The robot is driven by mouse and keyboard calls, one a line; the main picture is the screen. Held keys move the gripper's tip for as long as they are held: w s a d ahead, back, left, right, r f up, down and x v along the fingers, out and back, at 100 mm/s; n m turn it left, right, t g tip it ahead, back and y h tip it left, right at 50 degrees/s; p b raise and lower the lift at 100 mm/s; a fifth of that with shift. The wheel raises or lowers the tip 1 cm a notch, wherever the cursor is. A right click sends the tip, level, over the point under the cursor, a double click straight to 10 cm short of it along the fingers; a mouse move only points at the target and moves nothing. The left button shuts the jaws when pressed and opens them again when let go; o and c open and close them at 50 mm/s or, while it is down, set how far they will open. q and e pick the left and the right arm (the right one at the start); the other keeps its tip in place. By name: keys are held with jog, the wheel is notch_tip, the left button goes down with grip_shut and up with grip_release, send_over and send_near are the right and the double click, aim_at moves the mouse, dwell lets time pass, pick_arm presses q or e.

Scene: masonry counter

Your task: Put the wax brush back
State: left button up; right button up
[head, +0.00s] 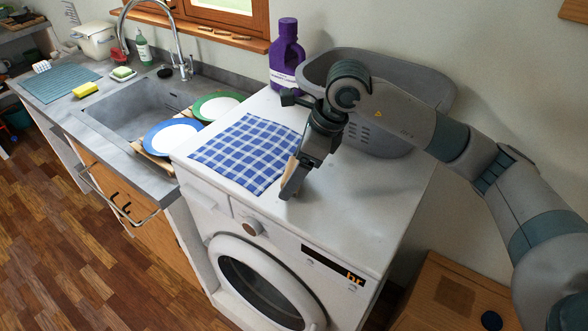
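My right gripper (288,188) reaches in from the right and points down over the front of the white washing machine top (345,205). A narrow tan wooden piece (291,167) shows at its fingers, beside the checked cloth. It appears to be the wax brush, held in the fingers; most of it is hidden by the gripper, and its bristles cannot be made out. A wooden box (428,290) stands low at the bottom right, with a darker square patch and a dark round thing (491,320) on top. My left gripper is not in view.
A blue checked cloth (240,150) lies on the machine. A purple bottle (287,55) and a grey laundry basket (420,85) stand behind my arm. To the left are two plates (172,137) and a sink (140,105). The machine's front right top is clear.

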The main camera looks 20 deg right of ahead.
jog(key=shift+f, duration=0.4)
jog(key=shift+f, duration=0.15)
jog(key=o, duration=1)
